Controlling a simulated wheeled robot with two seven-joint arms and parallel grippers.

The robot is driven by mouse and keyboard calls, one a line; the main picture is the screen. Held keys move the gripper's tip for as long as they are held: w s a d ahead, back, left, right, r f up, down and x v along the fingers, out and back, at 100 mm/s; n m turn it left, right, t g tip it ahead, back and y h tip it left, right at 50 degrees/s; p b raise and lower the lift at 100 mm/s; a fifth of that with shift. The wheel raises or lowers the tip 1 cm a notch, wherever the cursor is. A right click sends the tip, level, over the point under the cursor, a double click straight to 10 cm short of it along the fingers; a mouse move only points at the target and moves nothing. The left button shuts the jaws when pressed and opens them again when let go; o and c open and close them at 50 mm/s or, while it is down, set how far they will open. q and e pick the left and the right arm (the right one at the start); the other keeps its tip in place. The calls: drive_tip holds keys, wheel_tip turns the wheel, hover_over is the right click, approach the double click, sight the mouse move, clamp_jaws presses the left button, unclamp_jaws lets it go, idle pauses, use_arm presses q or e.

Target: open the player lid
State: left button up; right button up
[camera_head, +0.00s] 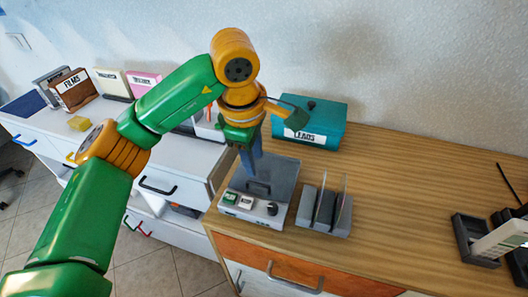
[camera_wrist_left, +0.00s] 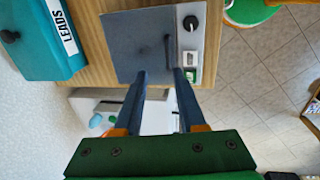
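The player (camera_head: 253,207) is a light grey box near the left end of the wooden top, with buttons and a dark knob on its front strip. Its dark grey lid (camera_head: 283,176) looks closed and flat. The lid also fills the upper middle of the left wrist view (camera_wrist_left: 130,40), with a dark bar handle (camera_wrist_left: 167,48) near the front strip. My left gripper (camera_head: 257,174) points down over the lid. In the left wrist view its two blue fingers (camera_wrist_left: 160,74) are apart with nothing between them, close to the handle; contact cannot be told. My right gripper is not in view.
A grey rack with upright discs (camera_head: 325,213) stands just right of the player. A teal LEADS box (camera_head: 310,121) is behind it. A grey holder (camera_head: 474,241) is at the far right. The wooden top (camera_head: 405,190) between is clear. A white counter stands at left.

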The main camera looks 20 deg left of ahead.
sight(255, 183)
use_arm(q)
drive_tip(key=f, duration=0.2)
drive_tip(key=s+f+p, duration=0.1)
drive_tip(key=f, duration=0.1)
drive_tip(key=shift+s+a+f, duration=0.1)
drive_tip(key=shift+f, duration=0.15)
drive_tip(key=shift+w+f, duration=0.45)
drive_tip(key=shift+f, duration=0.35)
drive_tip(key=shift+w+f, duration=0.1)
drive_tip(key=shift+w, duration=0.05)
clamp_jaws()
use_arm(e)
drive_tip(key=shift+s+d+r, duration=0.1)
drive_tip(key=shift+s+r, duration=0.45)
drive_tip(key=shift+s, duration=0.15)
